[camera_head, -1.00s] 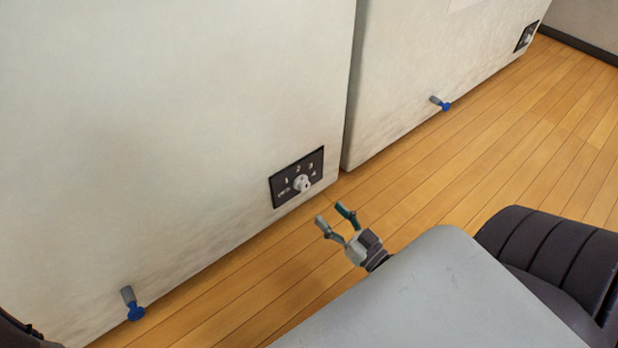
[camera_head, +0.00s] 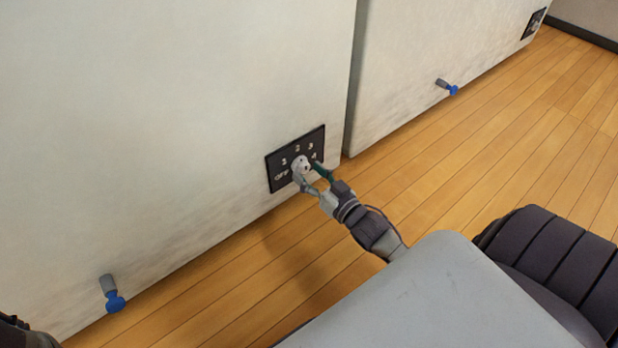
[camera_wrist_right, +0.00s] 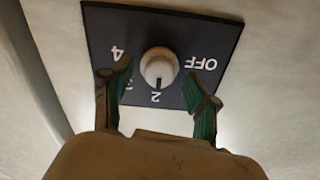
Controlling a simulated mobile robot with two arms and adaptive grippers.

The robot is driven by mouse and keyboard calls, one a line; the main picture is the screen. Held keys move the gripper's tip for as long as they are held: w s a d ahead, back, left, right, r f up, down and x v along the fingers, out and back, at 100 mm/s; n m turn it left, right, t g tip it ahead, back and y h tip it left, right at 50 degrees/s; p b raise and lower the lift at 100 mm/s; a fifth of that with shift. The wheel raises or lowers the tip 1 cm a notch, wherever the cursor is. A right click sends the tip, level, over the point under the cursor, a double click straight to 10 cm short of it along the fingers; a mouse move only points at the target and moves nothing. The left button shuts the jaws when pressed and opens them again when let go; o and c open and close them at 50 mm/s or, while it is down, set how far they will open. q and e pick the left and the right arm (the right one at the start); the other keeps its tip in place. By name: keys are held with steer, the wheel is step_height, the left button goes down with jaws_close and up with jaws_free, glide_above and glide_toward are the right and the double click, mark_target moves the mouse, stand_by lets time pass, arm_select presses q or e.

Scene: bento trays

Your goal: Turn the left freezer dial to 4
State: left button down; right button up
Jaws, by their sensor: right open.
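The left freezer (camera_head: 180,100) has a black dial panel (camera_head: 273,161) low on its front, near its right edge. The white round dial (camera_head: 299,163) sits on it, among the labels OFF, 1, 2, 3 and 4. In the right wrist view the dial (camera_wrist_right: 159,64) shows a dark mark that points toward the 2. My right gripper (camera_head: 311,173) is open, with one finger on each side of the dial. In the wrist view the fingertips of the gripper (camera_wrist_right: 158,72) stand apart from the knob. The right finger there hides the 1. My left gripper is not in view.
A second freezer (camera_head: 430,50) stands to the right, with its own dial panel (camera_head: 534,24). Blue-tipped drain spouts (camera_head: 114,300) (camera_head: 447,87) stick out low on both fronts. The wooden floor (camera_head: 440,180) in front is clear.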

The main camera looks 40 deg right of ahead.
steer(key=shift+w, duration=0.3)
